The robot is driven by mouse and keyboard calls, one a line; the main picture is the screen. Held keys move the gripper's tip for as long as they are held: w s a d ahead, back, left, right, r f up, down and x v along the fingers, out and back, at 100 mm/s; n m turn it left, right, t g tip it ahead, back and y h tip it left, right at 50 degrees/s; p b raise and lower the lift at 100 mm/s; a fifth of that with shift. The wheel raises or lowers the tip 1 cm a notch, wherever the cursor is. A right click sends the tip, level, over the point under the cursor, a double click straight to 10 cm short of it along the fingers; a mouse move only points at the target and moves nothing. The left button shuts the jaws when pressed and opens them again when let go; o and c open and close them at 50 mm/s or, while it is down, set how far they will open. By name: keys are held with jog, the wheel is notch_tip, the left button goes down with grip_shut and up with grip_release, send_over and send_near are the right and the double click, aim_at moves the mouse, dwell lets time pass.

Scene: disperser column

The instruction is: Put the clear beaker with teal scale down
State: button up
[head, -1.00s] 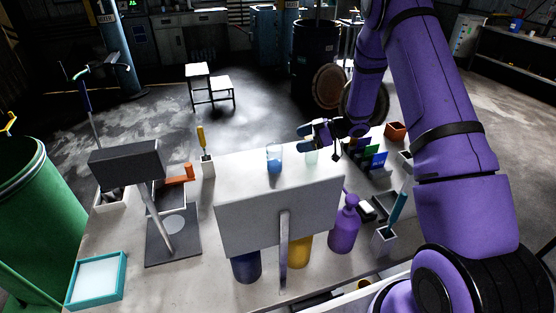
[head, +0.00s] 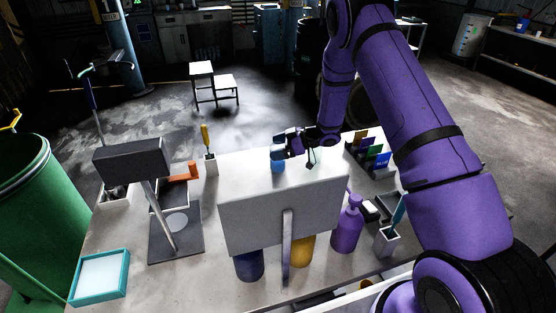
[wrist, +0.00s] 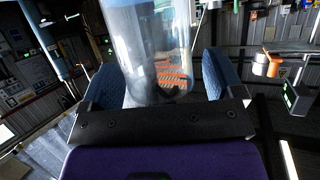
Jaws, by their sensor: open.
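My gripper (head: 284,149) is open above the bench, beside a beaker with a blue lower part (head: 278,166). In the wrist view, a clear glass vessel (wrist: 152,45) stands in the space between my two blue fingers (wrist: 165,85), with a gap visible on its right. A second clear, faintly greenish beaker (head: 313,157) stands just right of my gripper in the head view. I cannot make out a teal scale on either one. My fingers partly cover the upper part of the blue-bottomed beaker.
A grey panel on a post (head: 285,210) stands in front of the beakers. A purple pump bottle (head: 347,225) and color-labelled boxes (head: 375,152) are to the right. A dark display on a stand (head: 130,160) and a teal-rimmed tray (head: 100,277) are left.

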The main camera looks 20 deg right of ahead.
jog(key=c, duration=1.4)
jog(key=shift+r, duration=0.1)
